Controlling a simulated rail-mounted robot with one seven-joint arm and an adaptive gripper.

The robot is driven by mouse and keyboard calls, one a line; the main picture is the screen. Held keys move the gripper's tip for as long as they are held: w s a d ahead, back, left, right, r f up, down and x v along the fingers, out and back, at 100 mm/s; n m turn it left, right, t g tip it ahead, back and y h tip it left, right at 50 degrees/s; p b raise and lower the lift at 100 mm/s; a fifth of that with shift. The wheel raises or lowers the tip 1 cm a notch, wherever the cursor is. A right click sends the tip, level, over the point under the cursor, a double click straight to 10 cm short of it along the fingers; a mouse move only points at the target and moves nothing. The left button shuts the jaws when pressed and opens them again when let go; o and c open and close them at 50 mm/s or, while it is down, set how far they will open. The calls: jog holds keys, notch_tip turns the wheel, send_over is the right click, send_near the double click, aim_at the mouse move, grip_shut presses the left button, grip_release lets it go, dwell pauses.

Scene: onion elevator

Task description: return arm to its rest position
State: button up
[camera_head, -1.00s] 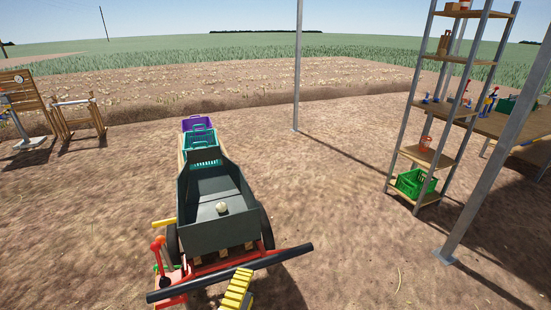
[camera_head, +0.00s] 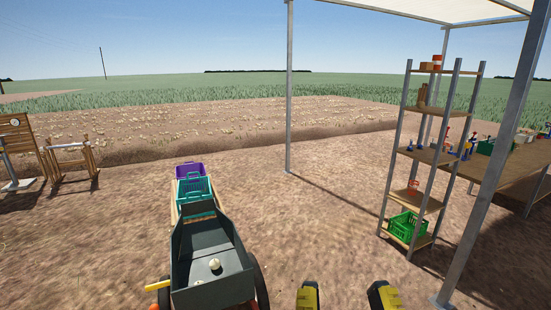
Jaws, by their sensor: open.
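My gripper (camera_head: 345,297) shows at the bottom edge, right of the cart. Its two yellow-and-black fingers stand wide apart, with only bare soil seen between them. It is open and empty. The rest of my arm is below the picture. A dark grey hopper cart (camera_head: 228,289) stands left of my gripper, apart from it. One pale onion (camera_head: 214,264) lies inside the hopper.
Behind the hopper stand a teal crate (camera_head: 194,188) and a purple crate (camera_head: 190,169). A shelf rack (camera_head: 405,236) with a green crate (camera_head: 408,226), a workbench (camera_head: 519,170) and metal posts (camera_head: 289,95) are to the right. Open soil lies between cart and rack.

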notch_tip(320, 180, up, 29)
jog(key=p, duration=2.6)
